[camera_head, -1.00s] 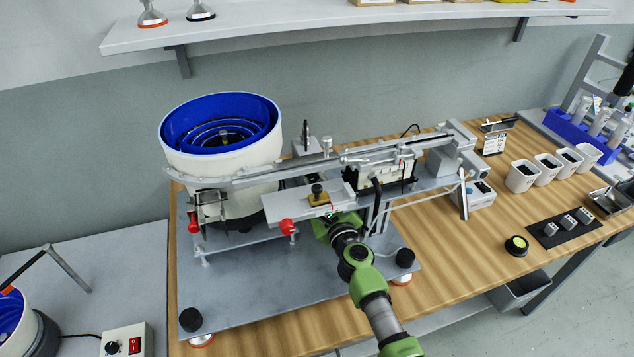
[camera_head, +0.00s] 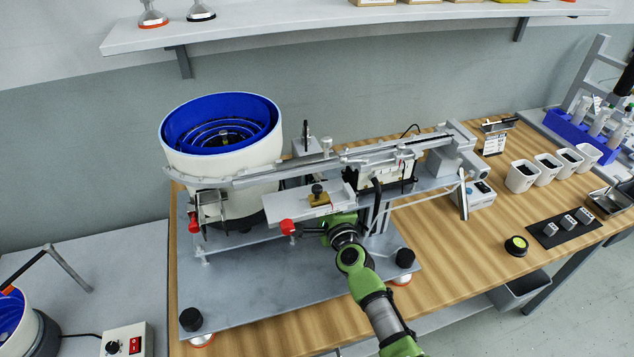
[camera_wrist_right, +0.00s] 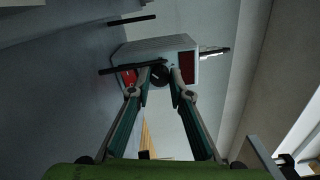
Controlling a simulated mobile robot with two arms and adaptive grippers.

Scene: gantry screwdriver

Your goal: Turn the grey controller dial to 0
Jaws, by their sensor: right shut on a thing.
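In the right wrist view, the grey controller (camera_wrist_right: 160,48) is a pale box with red parts on its front. Its dark round dial (camera_wrist_right: 160,77) sits between the two fingertips of my right gripper (camera_wrist_right: 162,82), which is shut on it. The mark the dial points to cannot be read. In the head view my right gripper (camera_head: 337,222) reaches under the gantry's metal plate (camera_head: 300,204); its fingertips and the controller are hidden there. My left gripper is not in view.
A large bowl feeder (camera_head: 220,170) with a blue inside stands left of the gripper. The gantry rail (camera_head: 330,165) runs above it. Black knobs (camera_head: 405,258) and red knobs (camera_head: 288,228) stand close by. The grey base plate (camera_head: 260,285) is clear at the front.

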